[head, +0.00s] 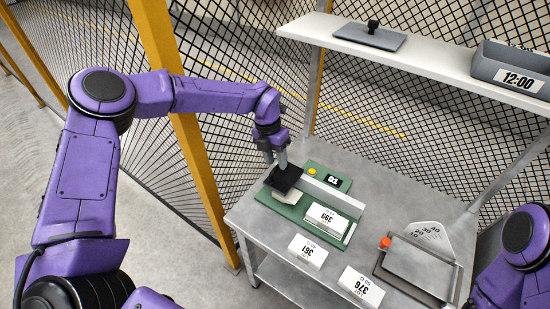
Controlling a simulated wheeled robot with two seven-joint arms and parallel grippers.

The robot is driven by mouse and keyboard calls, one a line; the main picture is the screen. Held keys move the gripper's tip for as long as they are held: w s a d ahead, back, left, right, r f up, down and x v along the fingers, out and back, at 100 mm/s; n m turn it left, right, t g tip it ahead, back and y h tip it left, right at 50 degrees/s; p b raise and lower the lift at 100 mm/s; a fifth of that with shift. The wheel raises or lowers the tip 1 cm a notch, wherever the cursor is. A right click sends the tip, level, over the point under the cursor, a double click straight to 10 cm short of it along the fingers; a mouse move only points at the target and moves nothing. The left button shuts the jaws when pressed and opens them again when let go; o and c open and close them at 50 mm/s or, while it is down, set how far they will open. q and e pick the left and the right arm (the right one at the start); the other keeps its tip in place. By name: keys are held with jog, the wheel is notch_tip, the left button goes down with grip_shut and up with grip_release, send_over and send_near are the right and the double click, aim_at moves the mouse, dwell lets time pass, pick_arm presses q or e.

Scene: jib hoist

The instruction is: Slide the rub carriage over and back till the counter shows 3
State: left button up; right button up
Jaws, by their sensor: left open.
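The rub carriage (284,179), a black block, sits over the left end of the green base (292,211) on the table, with a pale pad showing under its near side. The counter (333,181) is a small dark window on the green panel behind. Its white digits are too small to read surely. My left gripper (282,159) points down at the carriage's top from behind and is open. I cannot tell whether its fingers touch the carriage or stand around a part of it. My right gripper is out of view; only part of the right arm shows at the lower right.
A yellow button (312,171) is left of the counter. White labelled blocks 399 (326,220), 361 (308,250) and 376 (361,287) stand nearby. A scale device with an orange knob (385,242) is at right. A shelf (420,62) overhangs the table's back; mesh fencing surrounds it.

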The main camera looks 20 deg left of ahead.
pick_arm(q)
notch_tip(320, 180, up, 10)
jog(key=a+b, duration=0.2)
jog(key=shift+w+b, duration=0.2)
jog(key=shift+b, duration=0.1)
jog(key=shift+a+r, duration=0.1)
